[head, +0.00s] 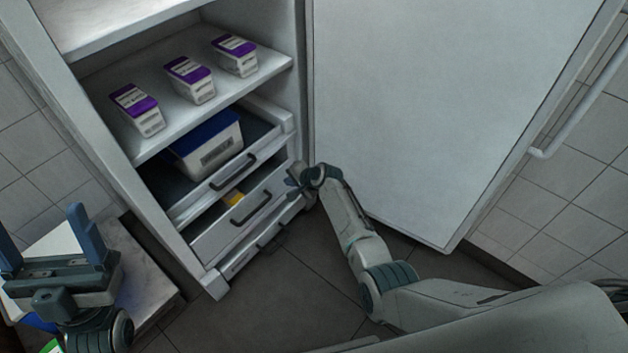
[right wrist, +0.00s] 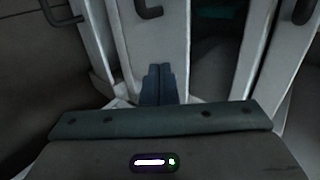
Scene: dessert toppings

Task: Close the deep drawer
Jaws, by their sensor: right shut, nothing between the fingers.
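The white cabinet holds a stack of drawers at the bottom. The middle drawer (head: 217,236) has the tallest front, with a dark handle (head: 250,207), and stands pulled out with a bit of yellow (head: 233,198) inside; I take it for the deep drawer. My right gripper (head: 293,182) is shut and empty at the right end of that drawer's front; whether it touches is unclear. In the right wrist view its fingers (right wrist: 158,84) are together before a pale drawer front (right wrist: 150,45) with a handle. My left gripper (head: 40,222) is open and empty at the lower left.
The upper drawer (head: 190,212) is partly out and holds a blue-lidded tub (head: 209,145). A low bottom drawer (head: 253,252) lies beneath. Three purple-lidded tubs stand on the shelf (head: 100,75). The cabinet door (head: 420,100) stands open at right. The floor (head: 260,305) in front is clear.

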